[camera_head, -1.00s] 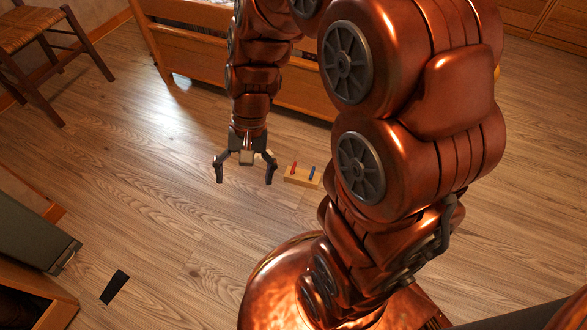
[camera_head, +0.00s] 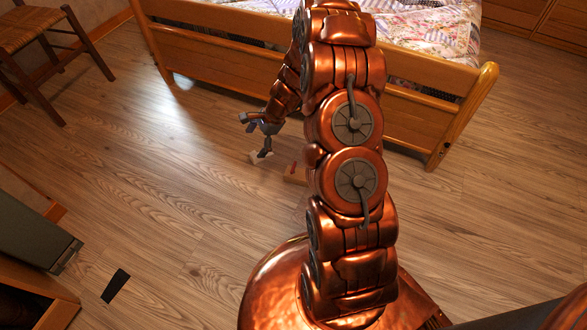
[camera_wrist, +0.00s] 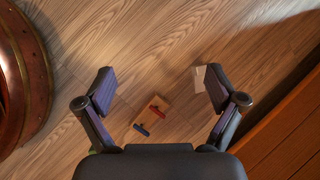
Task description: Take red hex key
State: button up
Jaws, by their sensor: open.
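The red hex key (camera_head: 292,167) stands on a small wooden block (camera_head: 290,179) on the floor, just left of my arm, which hides part of the block. In the wrist view, the red hex key (camera_wrist: 158,111) and a blue key (camera_wrist: 141,129) are on the block (camera_wrist: 152,104). The blue key is hidden in the head view. My gripper (camera_head: 256,135) is open and empty, up and left of the block. In the wrist view, the block appears between the two fingers of my gripper (camera_wrist: 160,82), nearer the palm than the tips, and apart from them.
A pale piece (camera_head: 261,159) lies on the floor near my gripper; it also shows by the right finger in the wrist view (camera_wrist: 198,79). The wooden bed (camera_head: 215,63) stands behind my arm. A chair (camera_head: 40,43) is at far left. Floor left of the block is clear.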

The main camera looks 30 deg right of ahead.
jog(key=d+f+m+h, duration=0.1)
jog(key=d+f+m, duration=0.3)
jog(key=d+f, duration=0.4)
jog(key=m+t+h, duration=0.1)
jog(key=m+h, duration=0.1)
jog(key=m, duration=0.3)
send_over(294, 167)
jog(key=s, duration=0.2)
notch_tip(294, 167, down, 12)
jog(key=shift+w+d+f+b, duration=0.1)
jog(key=shift+w+f+b, duration=0.1)
jog(key=shift+f, duration=0.3)
jog(key=shift+w+d+f+b, duration=0.1)
jog(key=shift+w+f+b, duration=0.1)
jog(key=shift+f, duration=0.3)
jog(key=b+x, duration=0.1)
jog(key=x, duration=0.1)
jog(key=d+b+x, duration=0.1)
jog(key=x, duration=0.1)
jog(key=shift+a+f, duration=0.15)
jog(key=shift+f, duration=0.1)
jog(key=shift+w+a+f, duration=0.15)
jog(key=shift+a+f, duration=0.05)
jog(key=shift+f, duration=0.15)
jog(key=shift+r, duration=0.1)
jog(key=c, duration=1.2)
